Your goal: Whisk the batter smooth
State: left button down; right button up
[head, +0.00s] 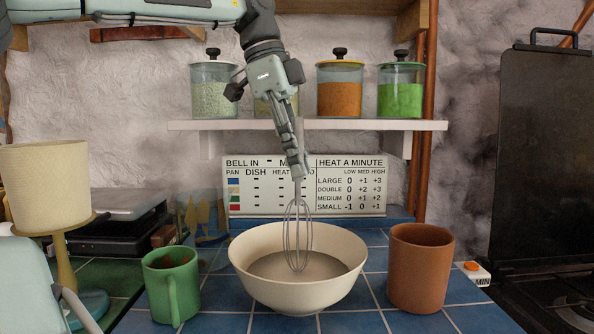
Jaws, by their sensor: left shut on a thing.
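A wire whisk (297,232) hangs nearly upright from my left gripper (296,166), which is shut on its handle. The gripper covers much of the handle. A cream bowl (300,297) stands on the blue tiles, with greyish-beige batter (335,266) inside. The lower wires of the whisk are inside the bowl, in front of or in the batter; I cannot tell how deep they reach. My right gripper does not show.
A green mug (172,292) stands left of the bowl and a terracotta pot (419,270) close on its right. Behind are a lettered board (305,187) and a shelf (420,125) with several jars. A lamp (45,185) stands at left, a black stove (560,300) at right.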

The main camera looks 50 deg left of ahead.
pick_arm(q)
jog(key=shift+r, duration=5.3)
